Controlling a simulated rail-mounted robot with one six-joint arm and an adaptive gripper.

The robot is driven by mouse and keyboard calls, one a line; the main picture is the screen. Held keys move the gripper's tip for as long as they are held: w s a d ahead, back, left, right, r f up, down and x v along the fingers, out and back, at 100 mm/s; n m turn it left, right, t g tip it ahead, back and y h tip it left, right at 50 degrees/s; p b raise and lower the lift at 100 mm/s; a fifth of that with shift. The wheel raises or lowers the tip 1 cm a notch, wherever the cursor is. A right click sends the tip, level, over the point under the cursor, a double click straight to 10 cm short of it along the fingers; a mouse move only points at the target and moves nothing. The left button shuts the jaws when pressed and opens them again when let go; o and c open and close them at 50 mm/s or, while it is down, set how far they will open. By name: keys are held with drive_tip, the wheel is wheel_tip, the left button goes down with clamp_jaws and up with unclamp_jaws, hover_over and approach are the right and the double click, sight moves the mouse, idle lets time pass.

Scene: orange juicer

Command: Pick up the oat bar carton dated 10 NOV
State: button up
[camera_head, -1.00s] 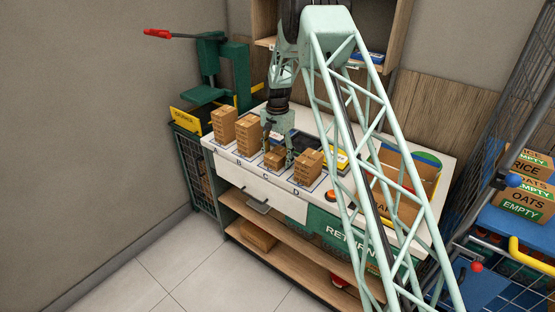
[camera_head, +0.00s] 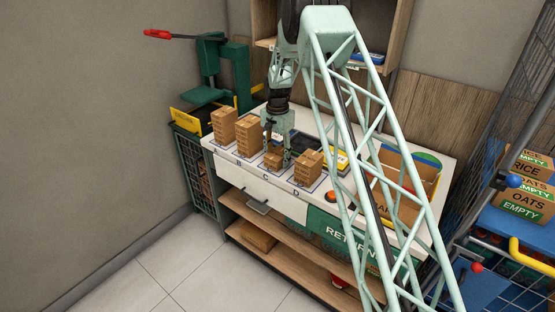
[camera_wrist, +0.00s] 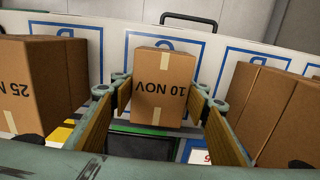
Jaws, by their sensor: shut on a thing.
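The oat bar carton dated 10 NOV (camera_wrist: 160,88) is a brown box with pale tape, its date upside down in the wrist view. It sits between the two fingers of my gripper (camera_wrist: 155,105), which is shut on it. In the head view the carton (camera_head: 273,161) is the low box at spot C, below my gripper (camera_head: 277,152), partly hidden by the fingers. In the wrist view a carton dated 25 NOV (camera_wrist: 35,85) stands to the left, and other cartons (camera_wrist: 275,105) stand to the right.
Carton stacks stand at A (camera_head: 223,124), B (camera_head: 248,136) and D (camera_head: 308,167) on the white counter (camera_head: 228,160), close on both sides of my gripper. An open box (camera_head: 405,180) is at the right of the counter. A green press (camera_head: 210,75) stands at the left.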

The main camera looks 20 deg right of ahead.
sight(277, 154)
drive_tip(key=shift+r, duration=4.95)
